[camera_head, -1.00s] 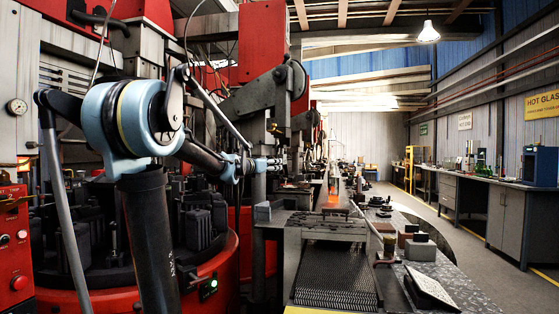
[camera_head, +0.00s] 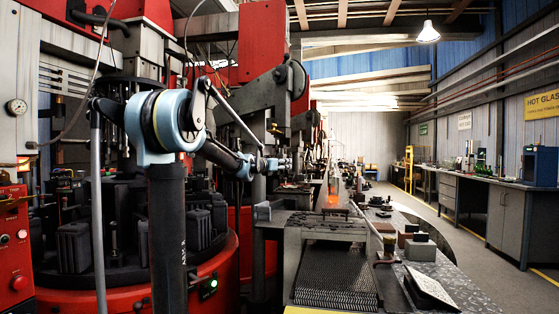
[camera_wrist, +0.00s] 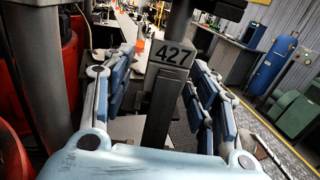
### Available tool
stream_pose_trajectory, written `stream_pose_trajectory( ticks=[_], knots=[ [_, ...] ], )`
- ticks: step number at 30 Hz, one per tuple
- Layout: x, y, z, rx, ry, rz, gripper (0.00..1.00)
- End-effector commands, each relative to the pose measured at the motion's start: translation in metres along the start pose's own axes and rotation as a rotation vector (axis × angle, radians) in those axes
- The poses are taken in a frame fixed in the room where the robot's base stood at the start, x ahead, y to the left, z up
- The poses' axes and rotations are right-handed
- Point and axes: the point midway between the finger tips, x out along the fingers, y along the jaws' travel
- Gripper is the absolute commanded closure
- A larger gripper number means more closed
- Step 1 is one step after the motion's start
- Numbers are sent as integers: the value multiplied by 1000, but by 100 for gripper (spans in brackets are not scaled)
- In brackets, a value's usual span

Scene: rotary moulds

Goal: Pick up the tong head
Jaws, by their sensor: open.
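My gripper (camera_head: 284,164) is level with the red machine's grey post, left of the conveyor bench. In the wrist view my gripper (camera_wrist: 160,60) is open, its blue-padded fingers spread wide. A dark grey upright bar with a "427" plate (camera_wrist: 171,57) shows between the fingers; neither finger visibly touches it. I cannot tell whether this bar is part of the tong head, and I cannot pick out the tong head for certain in either view. The bar's top runs out of the wrist view.
A red rotary machine (camera_head: 205,272) with dark mould blocks fills the left. The bench (camera_head: 300,232) with a mesh grate (camera_head: 335,276) is in front; a glowing orange piece (camera_head: 331,200) stands on it. Grey cabinets (camera_head: 508,215) stand right, with open floor before them.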

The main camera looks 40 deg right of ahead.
Motion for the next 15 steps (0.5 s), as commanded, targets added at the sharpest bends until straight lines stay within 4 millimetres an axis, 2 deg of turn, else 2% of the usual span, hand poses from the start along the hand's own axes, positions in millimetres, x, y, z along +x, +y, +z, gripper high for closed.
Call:
stream_pose_trajectory(
  ticks=[8, 11, 15],
  knots=[
    [6, 0, 0, 0, 0, 0, 47],
    [5, 0, 0, 0, 0, 0, 65],
    [5, 0, 0, 0, 0, 0, 97]
  ],
)
